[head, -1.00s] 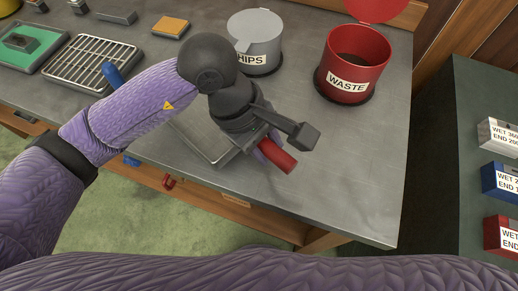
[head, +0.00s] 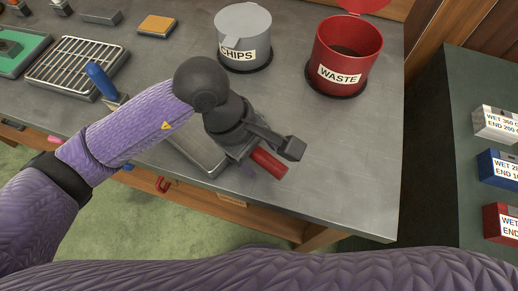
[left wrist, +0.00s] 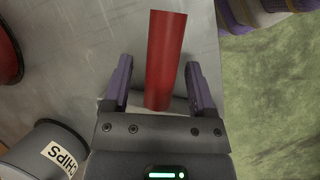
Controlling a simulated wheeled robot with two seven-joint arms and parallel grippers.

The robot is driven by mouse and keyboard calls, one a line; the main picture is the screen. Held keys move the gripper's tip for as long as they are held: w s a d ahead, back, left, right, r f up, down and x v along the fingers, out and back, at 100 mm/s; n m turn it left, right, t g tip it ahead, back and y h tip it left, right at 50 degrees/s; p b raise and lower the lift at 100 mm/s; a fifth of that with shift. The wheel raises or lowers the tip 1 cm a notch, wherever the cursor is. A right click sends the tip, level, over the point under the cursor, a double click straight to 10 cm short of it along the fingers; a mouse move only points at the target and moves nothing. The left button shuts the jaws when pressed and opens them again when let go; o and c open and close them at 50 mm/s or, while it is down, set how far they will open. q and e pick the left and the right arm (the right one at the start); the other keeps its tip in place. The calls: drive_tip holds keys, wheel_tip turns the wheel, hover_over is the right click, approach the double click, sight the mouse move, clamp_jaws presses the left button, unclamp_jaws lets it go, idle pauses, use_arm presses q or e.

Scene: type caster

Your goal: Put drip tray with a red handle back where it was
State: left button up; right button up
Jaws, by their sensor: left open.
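The drip tray (head: 197,150) lies on the grey workbench near its front edge, partly hidden under my left arm in the head view. Its red handle (head: 270,164) sticks out to the right, toward the bench's front. In the left wrist view the red handle (left wrist: 165,60) runs between the two fingers of my left gripper (left wrist: 154,85), with gaps on both sides. The left gripper is open, above and around the handle; in the head view its outer parts (head: 255,152) hide the fingertips. My right gripper is not in view.
A grey CHIPS can (head: 243,32) and a red WASTE can (head: 345,55) stand behind the gripper. A wire rack tray (head: 77,66) and a blue-handled tool (head: 101,80) are at left. The bench's right front is clear. Labelled boxes (head: 497,122) sit at far right.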

use_arm(q)
drive_tip(key=p+v, duration=0.2)
drive_tip(key=v, duration=1)
drive_tip(key=shift+p, duration=0.3)
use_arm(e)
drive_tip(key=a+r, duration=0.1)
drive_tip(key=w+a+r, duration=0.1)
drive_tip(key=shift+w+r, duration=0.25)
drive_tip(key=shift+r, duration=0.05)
use_arm(q)
drive_tip(key=shift+r, duration=0.1)
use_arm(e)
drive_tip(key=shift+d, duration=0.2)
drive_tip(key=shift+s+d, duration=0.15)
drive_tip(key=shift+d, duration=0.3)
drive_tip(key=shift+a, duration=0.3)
